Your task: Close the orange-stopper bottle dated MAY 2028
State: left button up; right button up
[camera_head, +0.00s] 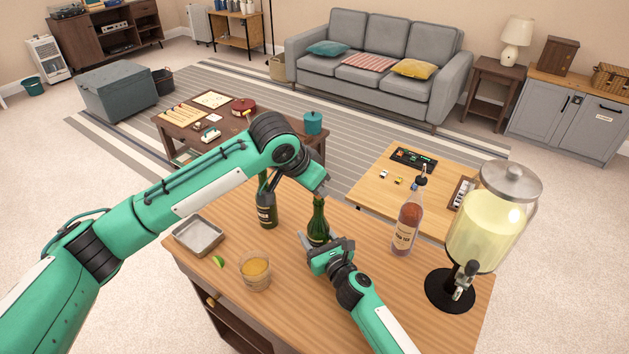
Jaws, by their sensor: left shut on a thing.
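A green bottle (318,219) stands upright on the wooden counter. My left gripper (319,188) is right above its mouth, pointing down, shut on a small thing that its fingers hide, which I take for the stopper. No orange shows there. My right gripper (326,243) is low at the front of this bottle, with its fingers around the lower body; whether they press on it I cannot tell. A second dark green bottle (266,208) stands to the left, its upper part behind my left arm. No date on any label is readable.
A bottle of reddish liquid (406,228) with a dark pourer stands to the right, beside a drink dispenser (485,225). A glass (256,272), lime wedge (218,262) and metal tray (199,236) lie to the left.

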pick_arm(q)
jog(key=shift+f, duration=0.6)
dwell(0.5)
jog(key=o, duration=1)
jog(key=v, duration=1.2)
pick_arm(e)
jog(key=o, duration=1.5)
jog(key=shift+c, duration=0.2)
